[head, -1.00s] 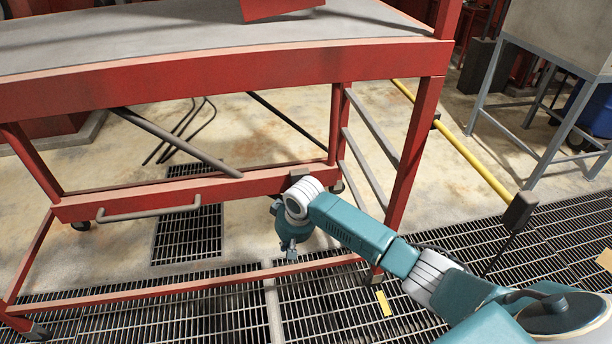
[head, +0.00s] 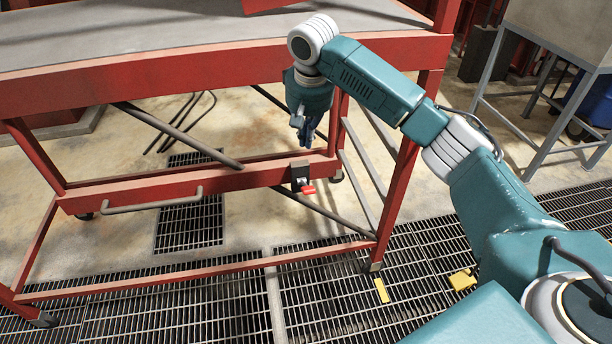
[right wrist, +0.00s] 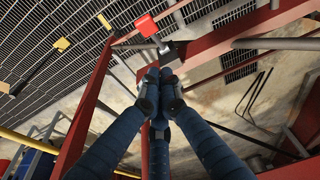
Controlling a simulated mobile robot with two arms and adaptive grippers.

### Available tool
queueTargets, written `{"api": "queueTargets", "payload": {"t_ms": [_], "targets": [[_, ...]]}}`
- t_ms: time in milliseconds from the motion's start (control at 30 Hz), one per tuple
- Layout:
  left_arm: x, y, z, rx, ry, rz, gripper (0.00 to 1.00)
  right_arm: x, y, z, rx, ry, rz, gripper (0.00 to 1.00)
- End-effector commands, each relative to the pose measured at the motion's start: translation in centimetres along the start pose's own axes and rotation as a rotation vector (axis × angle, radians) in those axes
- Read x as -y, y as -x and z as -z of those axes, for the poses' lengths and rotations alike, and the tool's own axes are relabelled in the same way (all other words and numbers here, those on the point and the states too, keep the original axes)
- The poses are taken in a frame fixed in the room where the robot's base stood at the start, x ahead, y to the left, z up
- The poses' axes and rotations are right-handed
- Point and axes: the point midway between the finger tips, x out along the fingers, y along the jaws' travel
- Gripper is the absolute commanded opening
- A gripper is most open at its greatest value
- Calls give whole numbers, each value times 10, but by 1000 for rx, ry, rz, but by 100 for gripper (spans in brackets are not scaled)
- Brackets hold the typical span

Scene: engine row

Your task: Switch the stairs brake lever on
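The red stairs (head: 200,80) fill the left and middle of the head view. On their lower beam is a small dark bracket (head: 299,170) with a red-tipped brake lever (head: 307,189) that sticks out and points downward. The red lever tip also shows in the right wrist view (right wrist: 146,25), beyond my fingertips. My right gripper (head: 306,138) points down above the bracket, apart from the lever. In the right wrist view its blue fingers (right wrist: 159,78) come together at the tips with nothing between them. My left gripper is not in view.
The stairs' upper deck beam lies close behind my right wrist. A grey handle (head: 150,207) sits on the lower beam. Floor grating (head: 340,290) lies in front. A grey metal stand (head: 540,110) is at the right, with clear floor between it and the stairs.

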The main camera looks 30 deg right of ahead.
Motion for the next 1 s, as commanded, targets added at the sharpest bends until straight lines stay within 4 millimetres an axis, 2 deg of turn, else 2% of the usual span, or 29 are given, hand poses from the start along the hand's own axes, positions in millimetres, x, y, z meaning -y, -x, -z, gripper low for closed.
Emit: {"api": "queueTargets", "payload": {"t_ms": [167, 267, 667, 800, 1000], "targets": [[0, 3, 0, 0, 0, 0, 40, 0, -5, 0, 1, 1, 0, 0], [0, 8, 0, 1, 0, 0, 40, 0, -16, 0, 2, 0, 0, 0], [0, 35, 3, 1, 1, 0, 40, 0, -98, 0, 3, 1, -1, 0], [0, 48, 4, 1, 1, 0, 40, 0, -113, -16, 2, 5, -1, 0], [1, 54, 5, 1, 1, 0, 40, 0, -126, -27, -1, 3, 0, 0]]}}
